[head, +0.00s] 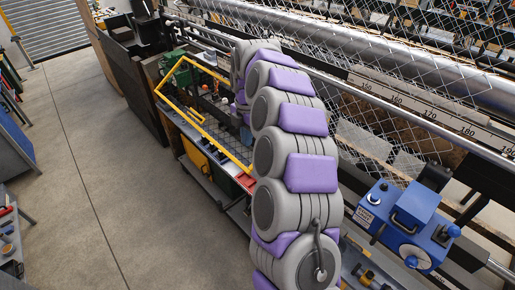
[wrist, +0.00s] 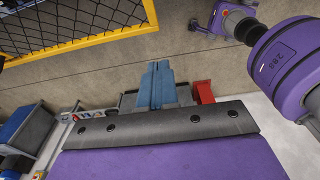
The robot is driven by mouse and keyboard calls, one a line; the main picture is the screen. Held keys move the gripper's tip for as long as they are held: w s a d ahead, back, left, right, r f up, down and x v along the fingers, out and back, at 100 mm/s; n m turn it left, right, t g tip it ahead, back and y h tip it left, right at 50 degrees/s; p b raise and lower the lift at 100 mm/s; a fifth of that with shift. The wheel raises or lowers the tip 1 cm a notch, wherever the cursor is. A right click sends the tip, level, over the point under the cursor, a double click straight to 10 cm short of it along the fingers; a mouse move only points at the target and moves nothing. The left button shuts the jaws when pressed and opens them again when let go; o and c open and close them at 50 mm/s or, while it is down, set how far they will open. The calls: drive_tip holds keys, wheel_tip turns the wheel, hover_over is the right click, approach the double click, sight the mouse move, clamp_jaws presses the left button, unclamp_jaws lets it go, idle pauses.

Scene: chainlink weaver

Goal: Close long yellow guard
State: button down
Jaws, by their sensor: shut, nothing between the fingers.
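The long yellow guard (head: 222,147) is a yellow frame with dark mesh. In the head view it stands tilted along the machine's near side, left of my arm. Its frame also shows in the wrist view at the upper left (wrist: 85,46), with its corner near the top centre. My gripper (wrist: 155,88) shows in the wrist view as two blue-grey fingers pressed together, empty. The fingers are just below and right of the guard's corner, and I cannot tell whether they touch it.
A blue control box (head: 407,218) with knobs is at the right on the machine. Chain-link mesh (head: 400,105) and a long roller run behind. A red bin (wrist: 204,92) shows beyond my fingers. Open concrete floor (head: 90,160) lies to the left, with a blue bench at the edge.

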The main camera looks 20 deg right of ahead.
drive_tip(key=a, duration=0.4)
drive_tip(key=p, duration=0.1)
approach(252, 168)
drive_tip(key=f, duration=0.4)
drive_tip(key=a+f, duration=0.1)
drive_tip(key=f, duration=0.1)
drive_tip(key=shift+s+f, duration=0.3)
drive_tip(key=a, duration=0.5)
drive_tip(key=d, duration=0.1)
drive_tip(key=d+f, duration=0.1)
drive_tip(key=d, duration=0.3)
drive_tip(key=shift+w+d+f, duration=0.15)
drive_tip(key=shift+f, duration=0.2)
wheel_tip(252, 168, down, 7)
drive_tip(key=w+t+h+b, duration=0.1)
drive_tip(key=h+b, duration=0.2)
drive_tip(key=h, duration=0.1)
drive_tip(key=w+d+f+t+h+b, duration=0.1)
drive_tip(key=w+d+f+h+b, duration=0.1)
drive_tip(key=d+b, duration=0.4)
drive_tip(key=w+d+f+t+h+b, duration=0.1)
drive_tip(key=w+d+f+h+b, duration=0.2)
drive_tip(key=d+b, duration=0.4)
drive_tip(key=d+f+h, duration=0.1)
drive_tip(key=d+h, duration=0.1)
drive_tip(key=shift+d+f+t+h, duration=0.2)
drive_tip(key=shift+d+t+h, duration=0.2)
